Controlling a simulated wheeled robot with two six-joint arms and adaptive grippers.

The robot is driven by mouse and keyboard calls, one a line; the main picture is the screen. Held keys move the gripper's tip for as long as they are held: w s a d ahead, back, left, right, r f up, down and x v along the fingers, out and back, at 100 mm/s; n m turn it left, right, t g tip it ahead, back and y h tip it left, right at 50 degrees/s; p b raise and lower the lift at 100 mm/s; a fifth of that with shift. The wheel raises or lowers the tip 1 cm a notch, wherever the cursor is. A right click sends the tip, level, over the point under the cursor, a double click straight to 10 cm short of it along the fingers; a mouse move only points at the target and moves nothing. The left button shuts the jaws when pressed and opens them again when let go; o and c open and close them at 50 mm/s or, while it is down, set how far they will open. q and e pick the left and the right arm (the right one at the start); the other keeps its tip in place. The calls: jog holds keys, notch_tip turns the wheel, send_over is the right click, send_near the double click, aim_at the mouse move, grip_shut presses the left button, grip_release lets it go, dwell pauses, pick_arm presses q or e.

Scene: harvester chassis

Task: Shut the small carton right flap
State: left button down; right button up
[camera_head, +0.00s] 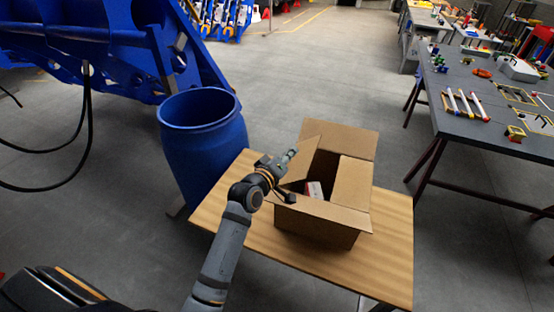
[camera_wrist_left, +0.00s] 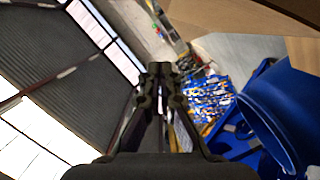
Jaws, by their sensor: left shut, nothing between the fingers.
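The small brown carton (camera_head: 318,229) stands on a wooden-topped table with its top open. Its right flap (camera_head: 352,183) shows as a flat panel to the right of the dark opening. The back flap (camera_head: 345,139) stands up, and the front flap (camera_head: 325,210) extends toward me. The left flap (camera_head: 299,168) is partly hidden behind my left gripper (camera_head: 291,155). That gripper is shut and empty, above the carton's left side, apart from the right flap. Its closed fingertips also show in the left wrist view (camera_wrist_left: 160,70). My right gripper is not in view.
A small white and red box (camera_head: 314,190) lies inside the carton. The table top (camera_head: 393,240) is bare around the carton. A blue barrel (camera_head: 205,150) stands close at the table's left. A grey workbench (camera_head: 480,95) with tools is at the right, with free floor between.

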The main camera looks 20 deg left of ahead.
pick_arm(q)
jog(key=s, duration=0.4)
notch_tip(320, 180, up, 2)
jog(key=w+r+m+g+h+b, duration=0.1)
jog(key=w+m+g+h, duration=0.2)
jog(key=m+g+p, duration=0.2)
jog(key=g+p, duration=0.1)
send_near(313, 153)
jog(key=w, duration=0.4)
jog(key=shift+w+r, duration=0.1)
jog(key=shift+r, duration=0.2)
jog(key=d+f, duration=0.1)
jog(key=d+f+p, duration=0.1)
jog(key=shift+f+g, duration=0.3)
jog(key=shift+f, duration=0.1)
jog(key=shift+w+d+f, duration=0.1)
jog(key=shift+d+f, duration=0.15)
jog(key=shift+f, duration=0.15)
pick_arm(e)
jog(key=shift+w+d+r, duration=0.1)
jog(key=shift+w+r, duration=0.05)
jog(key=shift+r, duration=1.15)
